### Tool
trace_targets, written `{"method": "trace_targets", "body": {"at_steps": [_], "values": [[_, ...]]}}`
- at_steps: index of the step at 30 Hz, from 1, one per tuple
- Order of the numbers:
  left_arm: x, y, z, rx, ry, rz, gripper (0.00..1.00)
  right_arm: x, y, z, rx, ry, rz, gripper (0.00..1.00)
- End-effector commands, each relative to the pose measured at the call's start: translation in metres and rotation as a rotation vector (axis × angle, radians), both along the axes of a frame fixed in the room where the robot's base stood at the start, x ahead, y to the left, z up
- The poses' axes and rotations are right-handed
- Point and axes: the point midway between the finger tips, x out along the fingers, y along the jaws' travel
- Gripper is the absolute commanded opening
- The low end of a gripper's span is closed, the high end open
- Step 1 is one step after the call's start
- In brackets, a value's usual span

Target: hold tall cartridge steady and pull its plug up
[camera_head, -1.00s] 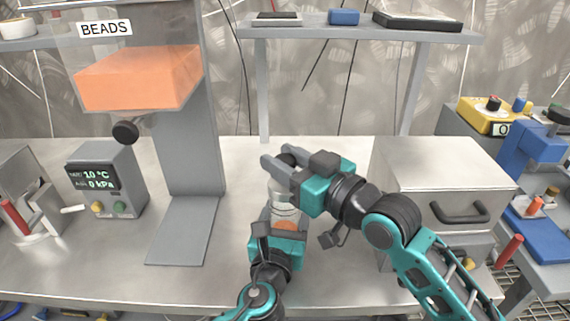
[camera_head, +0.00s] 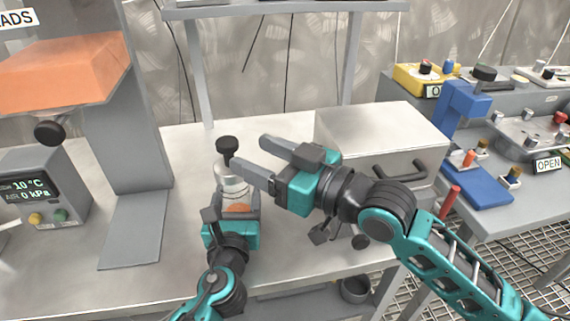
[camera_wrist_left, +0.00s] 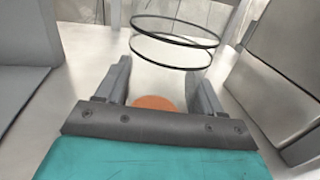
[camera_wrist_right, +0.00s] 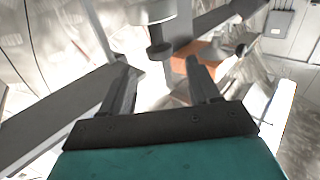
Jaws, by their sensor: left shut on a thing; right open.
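The tall cartridge (camera_head: 236,190) is a clear upright cylinder with dark rings and orange content low inside. It stands on the steel bench. Its black plug (camera_head: 227,146) is a knob at the top, on a short stem entering the cartridge. My left gripper (camera_head: 232,208) is shut around the cartridge's lower part. The left wrist view shows the cartridge's dark rings (camera_wrist_left: 175,42) beyond the fingers. My right gripper (camera_head: 248,153) is open just right of the plug, fingers pointing at it.
A steel box with a handle (camera_head: 385,138) stands close behind and right of my right gripper. Bare bench lies behind the cartridge. A separate station with a blue fixture (camera_head: 465,108) stands right.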

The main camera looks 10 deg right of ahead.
Motion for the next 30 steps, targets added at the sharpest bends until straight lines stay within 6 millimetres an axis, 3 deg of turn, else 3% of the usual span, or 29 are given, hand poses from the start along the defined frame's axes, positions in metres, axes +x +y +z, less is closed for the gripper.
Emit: {"method": "trace_targets", "body": {"at_steps": [6,13,24,30], "values": [[0.0,0.0,-0.001,0.002,0.001,0.001,0.31,-0.025,-0.025,-0.001,-0.001,0.001,0.0,0.61],[0.0,0.0,-0.001,0.002,0.001,0.001,0.31,-0.035,-0.035,0.0,0.002,0.001,0.001,0.61],[0.0,0.0,-0.001,0.002,0.001,0.001,0.31,-0.034,-0.035,0.001,0.0,-0.001,-0.001,0.65],[0.0,0.0,0.0,0.002,0.001,0.0,0.31,-0.01,-0.034,0.012,-0.047,-0.019,-0.029,0.65]]}}
